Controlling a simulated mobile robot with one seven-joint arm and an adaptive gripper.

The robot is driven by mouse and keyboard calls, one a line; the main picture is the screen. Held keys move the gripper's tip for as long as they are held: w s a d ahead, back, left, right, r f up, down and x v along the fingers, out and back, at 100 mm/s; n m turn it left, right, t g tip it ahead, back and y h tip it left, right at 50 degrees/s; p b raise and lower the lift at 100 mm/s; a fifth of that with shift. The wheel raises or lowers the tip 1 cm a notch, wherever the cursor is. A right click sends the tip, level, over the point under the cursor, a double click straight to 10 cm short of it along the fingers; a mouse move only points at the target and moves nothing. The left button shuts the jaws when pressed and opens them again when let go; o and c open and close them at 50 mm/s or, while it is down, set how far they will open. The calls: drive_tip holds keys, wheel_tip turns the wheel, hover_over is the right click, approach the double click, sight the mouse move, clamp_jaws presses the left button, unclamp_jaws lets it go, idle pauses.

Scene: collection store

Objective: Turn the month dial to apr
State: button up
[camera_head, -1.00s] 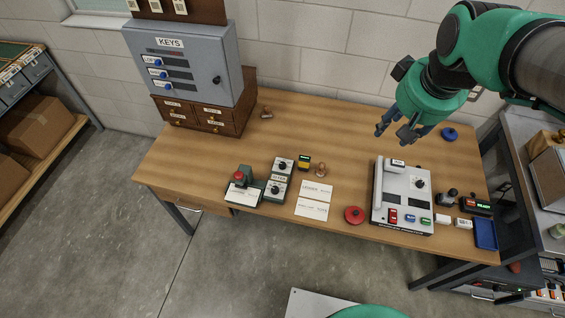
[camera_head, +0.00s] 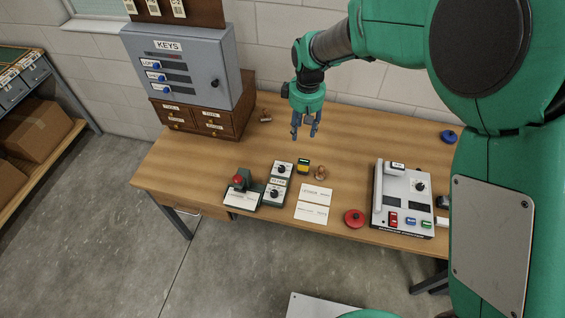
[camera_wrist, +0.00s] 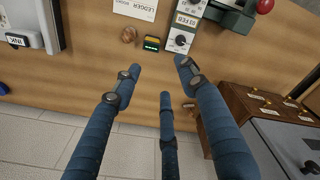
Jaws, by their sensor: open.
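A narrow dark-green device (camera_head: 265,206) with a pale top and two black dials stands on the desk. Its upper dial (camera_head: 282,169) and lower dial (camera_head: 274,193) sit either side of a label; the lettering is too small to tell which is the month dial or where it points. In the wrist view one dial (camera_wrist: 181,40) shows near the top, with the label beside it and the rest partly cut off. My gripper (camera_head: 305,136) is open and empty, fingers downward, above the desk behind the device. In the wrist view its spread fingers (camera_wrist: 160,78) touch nothing.
A red-topped stamp unit (camera_head: 240,183) stands left of the device. A small black-and-yellow block (camera_head: 303,167) and a wooden knob (camera_head: 320,173) are close on its right. Cards (camera_head: 313,205), a red disc (camera_head: 354,218) and a grey console (camera_head: 404,190) lie further right. The key cabinet (camera_head: 185,65) rises at left.

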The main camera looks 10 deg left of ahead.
drive_tip(key=n, duration=0.2)
hover_over(282, 167)
wheel_tip(282, 167, down, 10)
drive_tip(key=shift+s+f+g, duration=0.1)
drive_tip(key=shift+f+g, duration=0.05)
drive_tip(key=shift+g, duration=0.25)
wheel_tip(282, 167, down, 14)
drive_tip(key=b, duration=0.2)
drive_tip(key=shift+b, duration=0.35)
drive_tip(key=shift+c, duration=0.5)
clamp_jaws()
